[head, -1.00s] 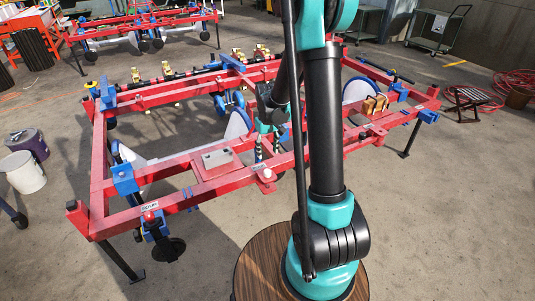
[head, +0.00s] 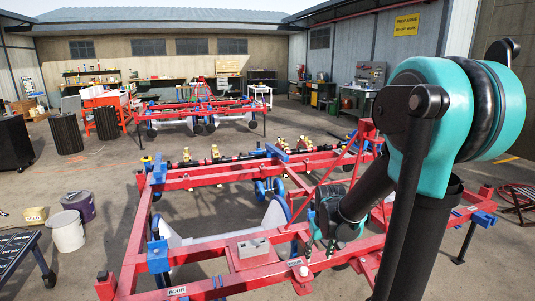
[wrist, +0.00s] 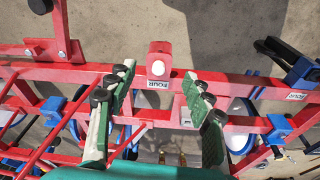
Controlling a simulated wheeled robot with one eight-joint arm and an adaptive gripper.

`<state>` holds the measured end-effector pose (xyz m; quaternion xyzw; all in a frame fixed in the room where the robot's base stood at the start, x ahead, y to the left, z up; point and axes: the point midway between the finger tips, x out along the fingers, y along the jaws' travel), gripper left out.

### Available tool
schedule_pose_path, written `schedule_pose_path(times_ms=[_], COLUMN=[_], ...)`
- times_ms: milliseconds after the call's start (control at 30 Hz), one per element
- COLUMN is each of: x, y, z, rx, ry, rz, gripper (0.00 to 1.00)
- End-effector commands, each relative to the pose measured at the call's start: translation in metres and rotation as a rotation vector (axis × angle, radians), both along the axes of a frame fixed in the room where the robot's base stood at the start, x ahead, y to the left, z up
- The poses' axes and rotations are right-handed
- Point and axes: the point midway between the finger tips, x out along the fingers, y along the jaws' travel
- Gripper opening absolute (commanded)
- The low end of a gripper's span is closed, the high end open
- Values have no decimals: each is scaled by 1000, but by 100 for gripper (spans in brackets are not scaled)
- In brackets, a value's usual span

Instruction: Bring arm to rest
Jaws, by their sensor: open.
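My arm rises at the right of the head view, with a teal joint at its top. My gripper (head: 320,248) hangs low behind it, over the front part of a red planter frame (head: 190,258), and is partly hidden by the arm. In the wrist view, my gripper (wrist: 160,88) shows two green and white fingers with black pads, spread well apart. Nothing is held between them. Below the gap are a red beam and a red block with a white knob (wrist: 158,68) above a label reading FOUR. I cannot tell whether the fingers touch the frame.
A second red frame (head: 200,112) stands farther back. A white bucket (head: 67,232) and a purple bucket (head: 79,205) stand on the left floor. Workbenches line the far wall.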

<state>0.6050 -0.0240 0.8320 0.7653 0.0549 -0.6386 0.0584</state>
Motion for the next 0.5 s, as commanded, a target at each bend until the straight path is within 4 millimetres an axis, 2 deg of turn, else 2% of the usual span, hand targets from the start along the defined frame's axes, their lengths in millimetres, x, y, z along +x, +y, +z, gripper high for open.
schedule_pose_path(times_ms=[33,300,500], x=[-15,-79,-108], y=[-3,-12,-16], z=[3,6,0], rx=[3,22,34], ry=[-19,-122,-174], rz=[-17,-103,-146], gripper=[51,51,51])
